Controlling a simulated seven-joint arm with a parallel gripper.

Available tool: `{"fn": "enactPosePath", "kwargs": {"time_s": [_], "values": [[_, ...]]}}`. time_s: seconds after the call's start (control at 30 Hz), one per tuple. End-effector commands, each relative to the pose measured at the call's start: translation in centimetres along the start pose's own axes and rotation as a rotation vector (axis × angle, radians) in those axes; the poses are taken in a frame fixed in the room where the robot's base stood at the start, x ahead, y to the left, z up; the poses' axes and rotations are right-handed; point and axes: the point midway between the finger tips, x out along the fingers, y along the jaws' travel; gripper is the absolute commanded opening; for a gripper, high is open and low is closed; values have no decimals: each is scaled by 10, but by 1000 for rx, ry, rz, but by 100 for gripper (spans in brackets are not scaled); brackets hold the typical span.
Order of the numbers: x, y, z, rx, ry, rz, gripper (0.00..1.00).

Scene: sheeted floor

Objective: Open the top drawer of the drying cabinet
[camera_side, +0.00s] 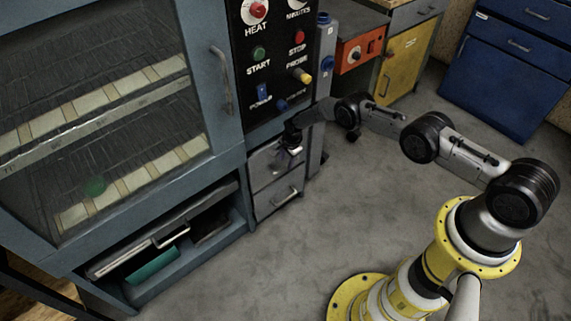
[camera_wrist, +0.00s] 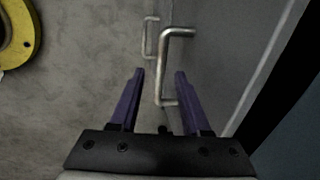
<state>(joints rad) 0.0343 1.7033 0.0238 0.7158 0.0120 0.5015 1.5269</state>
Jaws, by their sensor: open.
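The drying cabinet (camera_side: 236,165) stands at the left in the side view, with a glass door and a control panel. Below the panel are two small grey drawers. The top drawer (camera_side: 264,170) looks closed, and my gripper (camera_side: 292,147) is at its front, covering its handle. In the wrist view my gripper (camera_wrist: 160,73) is open, its two purple fingers pointing at the drawer fronts. The nearer metal bar handle (camera_wrist: 163,68) lies between the fingers, with no clear contact. A smaller, farther handle (camera_wrist: 147,36) shows beyond it; the lower drawer's handle (camera_side: 286,196) also shows in the side view.
The glass door's handle (camera_side: 222,80) is above left of the drawers. An open shelf (camera_side: 150,282) with a green item is at lower left. An orange box (camera_side: 360,50), a yellow cabinet (camera_side: 405,66) and a blue cabinet (camera_side: 500,75) stand behind. The floor before the drawers is clear.

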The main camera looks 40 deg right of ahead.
Motion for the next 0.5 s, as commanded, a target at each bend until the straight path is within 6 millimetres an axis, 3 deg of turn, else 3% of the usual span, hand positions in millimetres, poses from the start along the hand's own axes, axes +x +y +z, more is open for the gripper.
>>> {"fn": "enactPosePath", "kwargs": {"time_s": [0.23, 0.5], "values": [[20, 0, 0, 0, 0, 0, 47], [28, 1, 0, 0, 0, 1, 47]]}}
